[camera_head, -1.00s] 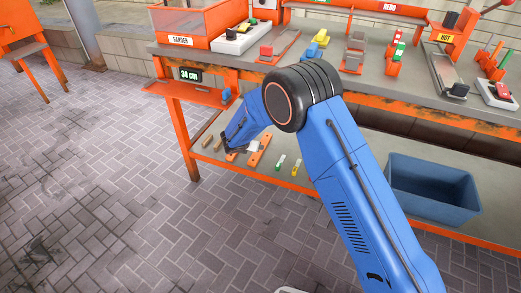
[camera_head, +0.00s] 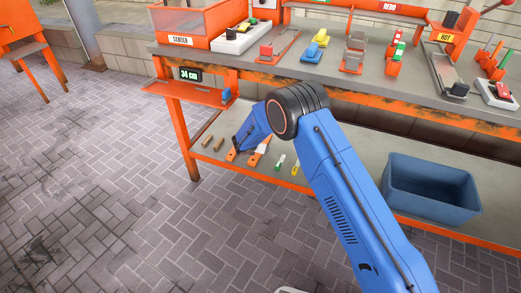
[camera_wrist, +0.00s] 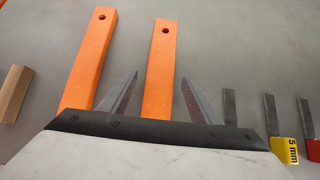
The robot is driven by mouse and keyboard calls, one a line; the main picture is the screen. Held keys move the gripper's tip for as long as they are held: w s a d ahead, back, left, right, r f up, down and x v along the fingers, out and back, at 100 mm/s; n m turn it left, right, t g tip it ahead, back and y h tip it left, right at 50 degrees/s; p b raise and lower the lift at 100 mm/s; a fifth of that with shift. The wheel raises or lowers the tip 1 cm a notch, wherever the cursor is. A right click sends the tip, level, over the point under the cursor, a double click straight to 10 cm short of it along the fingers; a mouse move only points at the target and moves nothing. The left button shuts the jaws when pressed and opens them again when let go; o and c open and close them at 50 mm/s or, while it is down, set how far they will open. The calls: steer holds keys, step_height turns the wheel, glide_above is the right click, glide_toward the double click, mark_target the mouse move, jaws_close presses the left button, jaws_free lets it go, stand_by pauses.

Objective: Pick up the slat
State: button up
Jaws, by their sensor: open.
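Two orange slats lie side by side on the grey lower shelf, each with a dark hole near its far end. In the wrist view, the right slat (camera_wrist: 161,60) runs between the two fingers of my gripper (camera_wrist: 160,77), and the left slat (camera_wrist: 92,55) lies outside the left finger. My gripper is open, with grey fingers spread on both sides of the right slat and apart from it. The near ends of both slats are hidden behind the gripper body. In the head view, the slats (camera_head: 259,153) show beside my blue arm, and the gripper is mostly hidden.
A brown wooden piece (camera_wrist: 14,92) lies left of the slats. Metal strips with yellow "5 mm" (camera_wrist: 284,148) and red ends lie to the right. The workbench top (camera_head: 300,75) overhangs the shelf. A blue bin (camera_head: 432,190) stands on the shelf at right.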

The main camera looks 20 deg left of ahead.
steer(key=shift+w+f, duration=0.1)
steer(key=shift+c, duration=0.3)
steer(key=c, duration=1.2)
